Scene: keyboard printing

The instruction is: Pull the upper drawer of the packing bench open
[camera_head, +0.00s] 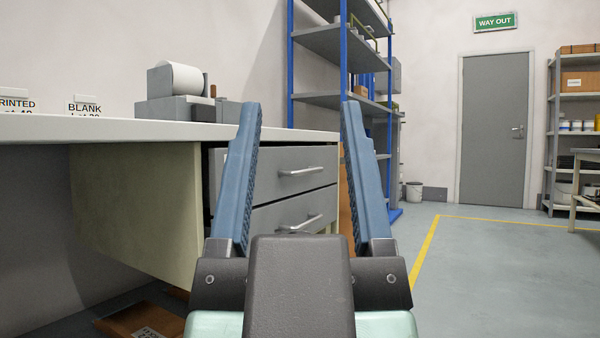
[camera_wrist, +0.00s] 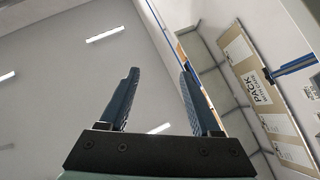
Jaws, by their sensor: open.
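The packing bench (camera_head: 130,126) has a pale top and a cream side panel, at the left in the head view. Under its top are two grey drawers, one above the other. The upper drawer (camera_head: 268,165) appears closed and has a silver bar handle (camera_head: 300,171). The lower drawer (camera_head: 265,217) has a similar handle (camera_head: 298,223). My gripper (camera_head: 297,108) is open and empty, its blue fingers pointing up in front of the drawers. The left finger hides part of the drawer fronts. In the wrist view my gripper (camera_wrist: 158,75) is also open, with no drawer in sight.
A label printer (camera_head: 178,92) with a white roll and two lettered signs stand on the bench. A blue-framed shelf (camera_head: 330,45) stands behind it. A cardboard box (camera_head: 140,320) lies on the floor below. The floor (camera_head: 470,270) at the right is clear.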

